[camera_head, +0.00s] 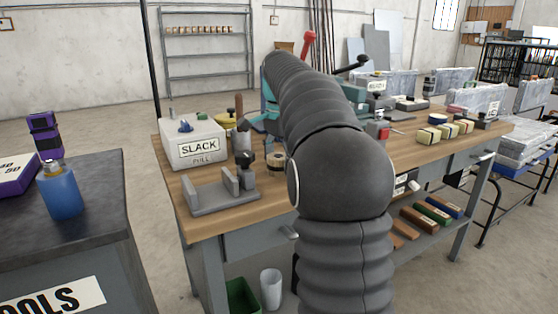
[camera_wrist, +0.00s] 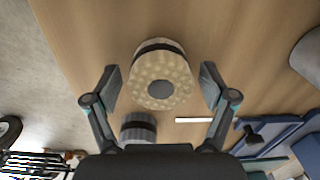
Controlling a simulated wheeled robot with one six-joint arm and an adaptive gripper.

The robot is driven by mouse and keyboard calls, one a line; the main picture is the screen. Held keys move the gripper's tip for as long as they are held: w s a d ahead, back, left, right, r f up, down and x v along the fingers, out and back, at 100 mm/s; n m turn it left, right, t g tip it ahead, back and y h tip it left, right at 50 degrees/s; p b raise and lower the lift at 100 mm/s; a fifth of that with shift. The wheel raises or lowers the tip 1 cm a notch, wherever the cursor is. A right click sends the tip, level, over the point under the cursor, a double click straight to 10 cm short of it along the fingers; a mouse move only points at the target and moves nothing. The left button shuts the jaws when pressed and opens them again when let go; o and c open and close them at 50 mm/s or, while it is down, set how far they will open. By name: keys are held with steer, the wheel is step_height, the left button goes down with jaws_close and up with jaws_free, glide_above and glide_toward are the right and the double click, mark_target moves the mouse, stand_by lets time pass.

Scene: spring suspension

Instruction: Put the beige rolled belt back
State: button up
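The beige rolled belt (camera_wrist: 161,75) stands on the wooden bench top in the wrist view. It is a pale, ridged roll with a dark band around it and a grey round centre. My gripper (camera_wrist: 161,86) is open, with one finger to the left of the roll and one to the right. Gaps show on both sides, so the fingers do not appear to touch it. I cannot tell exactly how far above the bench the fingertips are. In the head view my arm hides most of the gripper and the bench behind it.
A second, greyer roll (camera_wrist: 138,128) with a dark band is close to the beige one. A white strip (camera_wrist: 194,120) lies nearby. In the head view, a white SLACK box (camera_head: 190,146) and a grey bracket (camera_head: 222,193) stand on the workbench (camera_head: 406,158); several yellowish blocks (camera_head: 428,136) lie right.

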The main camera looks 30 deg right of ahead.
mark_target(279, 156)
step_height(279, 156, up, 11)
steer(key=shift+r+p, duration=0.1)
steer(key=shift+p, duration=0.55)
steer(key=shift+s+r, duration=0.1)
steer(key=shift+r, duration=0.45)
steer(key=s+a+f+n+t, duration=0.1)
steer(key=s+a+n+t, duration=0.1)
steer(key=s+a+n, duration=0.4)
steer(key=s+a+f+n+t, duration=0.1)
steer(key=s+a+f+n, duration=0.4)
steer(key=s+f, duration=0.6)
steer(key=s+a+f+n+t, duration=0.2)
steer(key=s+a+f+n, duration=0.3)
steer(key=s+f, duration=0.6)
steer(key=shift+a+f+n, duration=0.25)
steer(key=shift+a+n, duration=0.15)
steer(key=shift+a, duration=0.1)
